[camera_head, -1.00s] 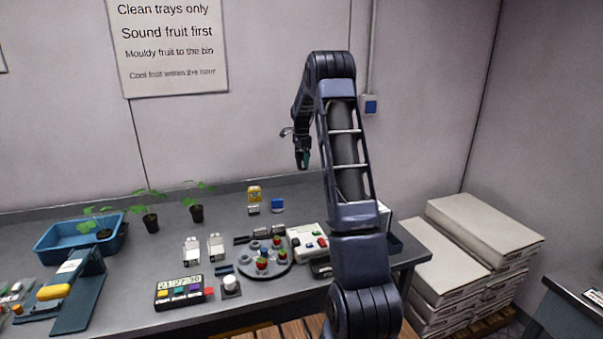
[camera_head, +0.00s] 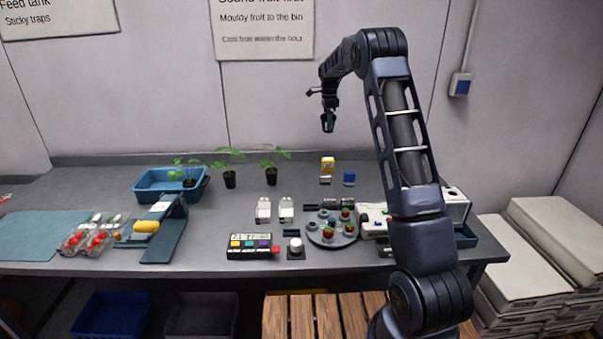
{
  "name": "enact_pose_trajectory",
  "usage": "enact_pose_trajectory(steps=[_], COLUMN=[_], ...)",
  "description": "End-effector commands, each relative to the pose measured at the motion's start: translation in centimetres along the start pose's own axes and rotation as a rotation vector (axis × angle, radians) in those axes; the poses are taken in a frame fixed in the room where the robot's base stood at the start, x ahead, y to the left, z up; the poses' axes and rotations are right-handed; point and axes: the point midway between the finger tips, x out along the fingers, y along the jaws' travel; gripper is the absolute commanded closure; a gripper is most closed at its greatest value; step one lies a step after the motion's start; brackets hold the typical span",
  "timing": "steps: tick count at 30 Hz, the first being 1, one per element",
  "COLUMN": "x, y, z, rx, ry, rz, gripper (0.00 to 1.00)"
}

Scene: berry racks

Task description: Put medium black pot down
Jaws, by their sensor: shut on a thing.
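My gripper (camera_head: 328,112) is high above the back part of the table, in front of the wall. It is shut on a small dark pot-shaped thing with some green on it, taken as the medium black pot (camera_head: 327,123). The pot hangs well clear of the table, and its details are too small to make out. Two other black pots with seedlings stand on the table, one at left (camera_head: 230,180) and one at right (camera_head: 271,176). Another seedling stands in the blue tray (camera_head: 142,189).
A round grey tray with berries (camera_head: 316,237), white boxes (camera_head: 263,209) and a button panel (camera_head: 249,252) stand near the front. A yellow item (camera_head: 327,164) and a blue item (camera_head: 349,178) stand behind. A blue-green mat (camera_head: 35,235) lies left. Bare table shows between the items.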

Motion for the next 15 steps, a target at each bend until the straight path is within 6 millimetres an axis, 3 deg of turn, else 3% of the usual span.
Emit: enact_pose_trajectory(steps=[1,6,10,15], x=[0.1,0.0,0.0,0.6], y=[-0.2,-0.3,-0.2,-0.1], z=[2.3,8.1,10.8,12.1], rx=[-0.002,0.011,0.018,0.023], ry=[0.001,0.000,0.001,0.002], rz=[0.000,-0.001,-0.001,0.000], gripper=[0.39,0.39,0.39,0.39])
